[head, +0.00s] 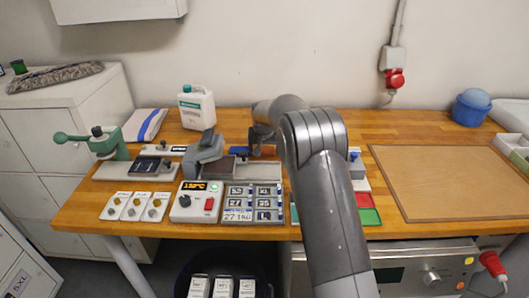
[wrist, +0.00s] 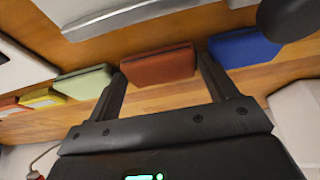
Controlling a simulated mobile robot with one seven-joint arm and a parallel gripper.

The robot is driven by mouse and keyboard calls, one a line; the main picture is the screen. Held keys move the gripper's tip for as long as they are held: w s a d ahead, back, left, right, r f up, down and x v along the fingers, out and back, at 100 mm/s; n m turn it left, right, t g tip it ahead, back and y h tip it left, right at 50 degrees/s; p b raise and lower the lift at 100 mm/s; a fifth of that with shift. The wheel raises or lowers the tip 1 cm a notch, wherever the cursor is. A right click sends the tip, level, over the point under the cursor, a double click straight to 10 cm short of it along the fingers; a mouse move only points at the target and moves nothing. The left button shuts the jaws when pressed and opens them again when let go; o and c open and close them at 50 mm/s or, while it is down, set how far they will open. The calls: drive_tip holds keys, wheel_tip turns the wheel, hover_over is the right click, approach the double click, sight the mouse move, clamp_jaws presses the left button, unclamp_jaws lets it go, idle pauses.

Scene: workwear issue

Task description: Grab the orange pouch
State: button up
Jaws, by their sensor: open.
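A rust-orange pouch (wrist: 158,66) shows in the wrist view, between the two fingertips of my gripper (wrist: 164,72). The gripper is open, with one finger at each side of the pouch; I cannot tell whether they touch it. In the head view, a small part of the orange pouch (head: 268,150) shows beside the gripper (head: 259,136), and the arm hides much around it.
A blue pouch (wrist: 243,47) lies to the right of the orange one in the wrist view. A green pouch (wrist: 82,84) and a yellow one (wrist: 42,98) lie to the left. The cutting board (head: 450,180) is bare.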

drive_tip(key=shift+w+f, duration=0.1)
drive_tip(key=c, duration=0.6)
